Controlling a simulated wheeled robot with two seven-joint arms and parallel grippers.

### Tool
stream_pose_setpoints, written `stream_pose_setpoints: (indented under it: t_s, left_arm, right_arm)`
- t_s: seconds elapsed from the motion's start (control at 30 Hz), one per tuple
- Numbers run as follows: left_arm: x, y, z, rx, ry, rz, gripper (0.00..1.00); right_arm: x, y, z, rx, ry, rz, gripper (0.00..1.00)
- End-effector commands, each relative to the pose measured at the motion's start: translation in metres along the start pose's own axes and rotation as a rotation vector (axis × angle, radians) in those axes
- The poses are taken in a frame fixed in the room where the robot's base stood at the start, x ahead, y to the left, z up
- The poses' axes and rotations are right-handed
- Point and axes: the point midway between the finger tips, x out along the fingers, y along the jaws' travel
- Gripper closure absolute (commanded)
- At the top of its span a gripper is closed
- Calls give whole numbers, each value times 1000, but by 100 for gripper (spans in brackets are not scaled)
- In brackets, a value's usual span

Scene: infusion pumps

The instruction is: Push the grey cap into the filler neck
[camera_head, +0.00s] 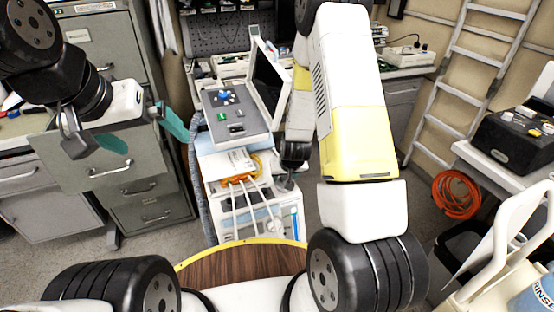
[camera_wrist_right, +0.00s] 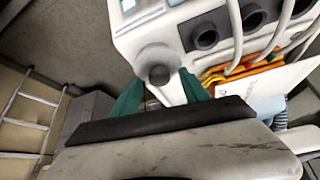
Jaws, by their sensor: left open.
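The grey cap (camera_wrist_right: 159,75) shows in the right wrist view as a dark round end at the mouth of the grey filler neck (camera_wrist_right: 155,53) on the pale machine. I cannot tell how deep it sits. My right gripper (camera_wrist_right: 162,83) has its teal fingers apart, one on each side of the cap, with small gaps showing beside it. In the head view my right forearm hides most of this gripper and the cap. My left gripper (camera_head: 136,133) is open and empty, raised at the left in front of grey cabinets.
The white machine (camera_head: 290,216) stands on the floor with a grey panel (camera_head: 235,113) and tilted screen on top. A ladder (camera_head: 470,60) leans at the right.

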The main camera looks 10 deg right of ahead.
Motion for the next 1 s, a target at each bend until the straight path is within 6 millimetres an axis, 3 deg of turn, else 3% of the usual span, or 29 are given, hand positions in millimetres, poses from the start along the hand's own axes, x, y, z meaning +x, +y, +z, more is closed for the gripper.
stream_pose_setpoints:
  t_s: [0.27,0.7,1.0]
  left_arm:
    - [0,0,0,0,0,0,0]
    - [0,0,0,0,0,0,0]
    - [0,0,0,0,0,0,0]
  right_arm:
    - [-5,0,-1,0,1,0,48]
    - [-69,0,-1,-1,2,0,48]
    - [-88,-2,-6,7,6,-12,48]
